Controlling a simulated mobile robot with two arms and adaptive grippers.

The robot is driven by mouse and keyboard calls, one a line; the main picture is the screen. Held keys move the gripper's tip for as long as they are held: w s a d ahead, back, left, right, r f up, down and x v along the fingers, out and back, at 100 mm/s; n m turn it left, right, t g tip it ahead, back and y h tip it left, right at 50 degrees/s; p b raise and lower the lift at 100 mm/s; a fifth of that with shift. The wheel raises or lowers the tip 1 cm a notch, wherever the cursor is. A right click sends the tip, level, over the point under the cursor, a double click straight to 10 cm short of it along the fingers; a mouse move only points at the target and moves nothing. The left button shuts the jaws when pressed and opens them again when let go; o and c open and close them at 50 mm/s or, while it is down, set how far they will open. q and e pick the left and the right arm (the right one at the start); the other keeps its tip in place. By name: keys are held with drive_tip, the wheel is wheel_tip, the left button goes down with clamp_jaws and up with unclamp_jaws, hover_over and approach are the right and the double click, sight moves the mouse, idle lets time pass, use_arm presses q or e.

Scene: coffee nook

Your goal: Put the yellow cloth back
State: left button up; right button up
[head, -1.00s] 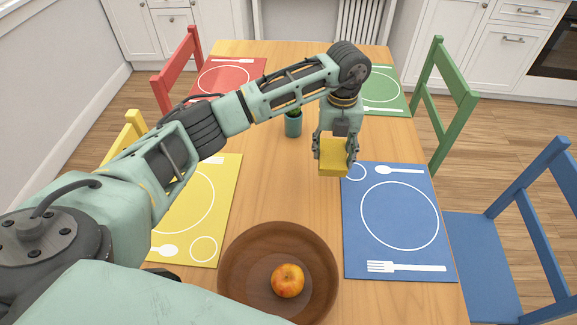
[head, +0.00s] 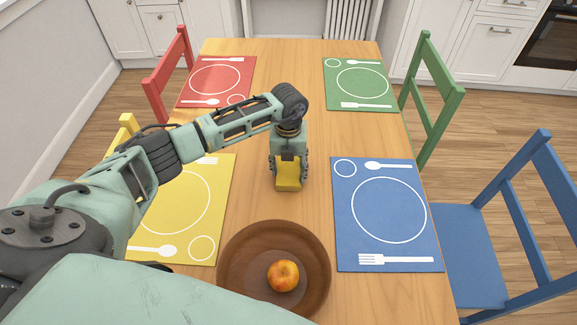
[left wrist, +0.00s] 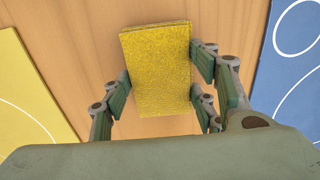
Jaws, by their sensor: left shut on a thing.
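The yellow cloth (head: 288,175) is a small folded block. My left gripper (head: 289,168) is shut on it above the middle of the wooden table, between the yellow mat and the blue mat. In the left wrist view the cloth (left wrist: 158,70) sits between the two finger pairs of my left gripper (left wrist: 160,95), with bare wood behind it. The yellow placemat (head: 180,215) lies to the left, partly hidden by my arm. My right gripper is not in view.
A blue placemat (head: 350,255) is on the right, red (head: 240,68) and green (head: 335,68) ones at the far end. Chairs stand around. The table's middle strip is clear.

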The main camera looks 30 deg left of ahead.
sight(289, 170)
use_arm(q)
drive_tip(key=shift+f, duration=0.1)
drive_tip(key=o, duration=1.1)
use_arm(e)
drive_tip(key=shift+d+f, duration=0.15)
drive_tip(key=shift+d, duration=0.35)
use_arm(q)
wheel_tip(289, 170, up, 12)
drive_tip(key=b, duration=0.1)
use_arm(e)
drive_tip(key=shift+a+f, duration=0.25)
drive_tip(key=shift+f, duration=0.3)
